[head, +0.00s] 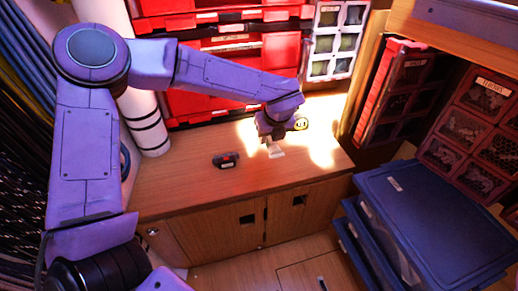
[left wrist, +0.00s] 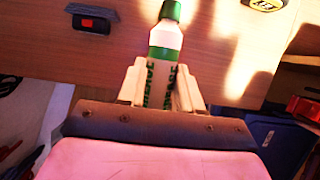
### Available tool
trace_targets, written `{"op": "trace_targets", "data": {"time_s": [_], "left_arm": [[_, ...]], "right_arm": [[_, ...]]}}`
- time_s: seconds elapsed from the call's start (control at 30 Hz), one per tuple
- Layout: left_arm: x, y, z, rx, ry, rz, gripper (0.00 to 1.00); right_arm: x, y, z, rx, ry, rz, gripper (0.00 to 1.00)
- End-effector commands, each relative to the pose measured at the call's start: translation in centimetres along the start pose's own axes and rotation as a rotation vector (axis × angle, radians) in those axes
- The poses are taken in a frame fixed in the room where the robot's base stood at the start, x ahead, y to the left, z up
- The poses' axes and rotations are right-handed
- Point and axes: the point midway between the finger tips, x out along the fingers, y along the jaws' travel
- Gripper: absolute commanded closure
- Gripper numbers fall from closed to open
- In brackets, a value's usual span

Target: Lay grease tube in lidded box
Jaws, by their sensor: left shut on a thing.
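The grease tube (left wrist: 163,62) is pale with green lettering, a white shoulder and a green cap, and shows in the left wrist view. My left gripper (left wrist: 161,88) is shut on it, one pale finger on each side, with the cap pointing away from the wrist. In the head view my left gripper (head: 274,150) hangs over the right part of the wooden counter; the tube is too small to make out there. Blue-lidded boxes (head: 432,205) are stacked at the lower right, lids on; I cannot tell which box the task names. My right gripper is out of view.
A small black and red object (head: 226,160) lies on the counter (head: 180,190), left of the gripper. A yellow and black tape measure (head: 301,124) lies close behind it. Red cases (head: 220,75) stand at the back, a white roll (head: 143,120) at left. The front counter is clear.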

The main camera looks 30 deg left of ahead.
Motion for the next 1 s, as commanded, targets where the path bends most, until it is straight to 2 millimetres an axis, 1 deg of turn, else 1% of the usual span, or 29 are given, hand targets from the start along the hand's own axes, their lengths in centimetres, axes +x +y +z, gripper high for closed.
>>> {"op": "trace_targets", "data": {"time_s": [0.03, 0.17, 0.2, 0.3, 0.4, 0.53, 0.6, 0.73, 0.8, 1.0], "left_arm": [[1.5, -0.4, 1.0, -0.003, 0.0, 0.003, 0.98], [4.5, -1.6, 3.7, -0.001, 0.001, 0.002, 0.98], [5.5, -2.0, 4.4, 0.001, 0.0, 0.002, 0.98], [8.5, -2.5, 5.0, 0.002, 0.002, 0.002, 0.98], [10.3, -3.0, 5.6, 0.004, 0.001, 0.0, 0.98], [11.5, -3.3, 6.1, 0.005, 0.001, -0.001, 0.98], [12.4, -3.4, 6.2, 0.005, 0.001, 0.0, 0.98], [14.7, -3.4, 5.1, 0.007, 0.002, 0.0, 0.98], [14.9, -3.4, 5.0, 0.007, 0.001, -0.002, 1.0], [14.8, -3.4, 5.0, 0.006, 0.002, -0.002, 1.0]], "right_arm": [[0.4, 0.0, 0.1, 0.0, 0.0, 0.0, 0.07], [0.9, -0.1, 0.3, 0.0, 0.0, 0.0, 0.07], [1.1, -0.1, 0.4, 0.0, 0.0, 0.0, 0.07], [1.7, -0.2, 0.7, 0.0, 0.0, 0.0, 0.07], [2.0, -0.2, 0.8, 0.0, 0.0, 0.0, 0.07], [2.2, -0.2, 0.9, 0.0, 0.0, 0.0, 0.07], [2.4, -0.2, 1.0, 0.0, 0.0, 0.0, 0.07], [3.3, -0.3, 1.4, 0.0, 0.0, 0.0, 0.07], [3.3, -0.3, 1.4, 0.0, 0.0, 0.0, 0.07], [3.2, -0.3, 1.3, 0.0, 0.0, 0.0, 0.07]]}}
